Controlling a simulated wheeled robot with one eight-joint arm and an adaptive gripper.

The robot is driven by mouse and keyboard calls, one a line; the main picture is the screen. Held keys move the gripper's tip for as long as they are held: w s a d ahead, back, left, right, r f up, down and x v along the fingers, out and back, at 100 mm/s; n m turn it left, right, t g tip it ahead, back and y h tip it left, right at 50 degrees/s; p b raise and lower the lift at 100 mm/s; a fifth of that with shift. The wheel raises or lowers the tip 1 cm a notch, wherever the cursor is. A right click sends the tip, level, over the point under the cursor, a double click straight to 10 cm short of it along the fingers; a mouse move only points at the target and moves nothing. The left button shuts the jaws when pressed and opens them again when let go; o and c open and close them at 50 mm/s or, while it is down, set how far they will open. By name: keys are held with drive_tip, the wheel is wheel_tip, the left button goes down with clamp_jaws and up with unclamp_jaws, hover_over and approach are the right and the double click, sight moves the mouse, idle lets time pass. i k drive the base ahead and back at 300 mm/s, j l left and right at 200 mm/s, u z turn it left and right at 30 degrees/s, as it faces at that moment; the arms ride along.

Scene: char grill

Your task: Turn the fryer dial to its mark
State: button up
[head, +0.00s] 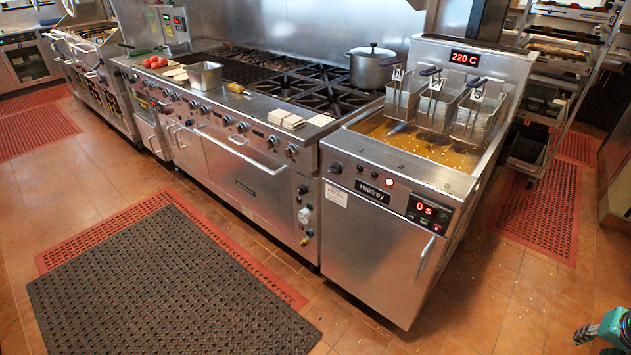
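The fryer (375,255) is a stainless cabinet right of centre, with several wire baskets hung over its oil. A black round dial (336,168) sits at the left end of its front panel. The dial's pointer and mark are too small to read. A red display (464,58) on the fryer's back reads 220 C. A timer display (428,210) on the front reads 0 s. My gripper (583,335) shows partly at the bottom right corner, dark with a teal part beside it, well apart from the dial. Its fingers are too small to tell open from shut.
A long range (240,180) with knobs and a door handle adjoins the fryer's left side. A pot (371,68) stands on it. Black and red mats (165,285) cover the floor in front. A tray rack (560,95) stands right of the fryer.

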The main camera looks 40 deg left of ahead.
sight(337, 168)
drive_tip(key=u, duration=1.6)
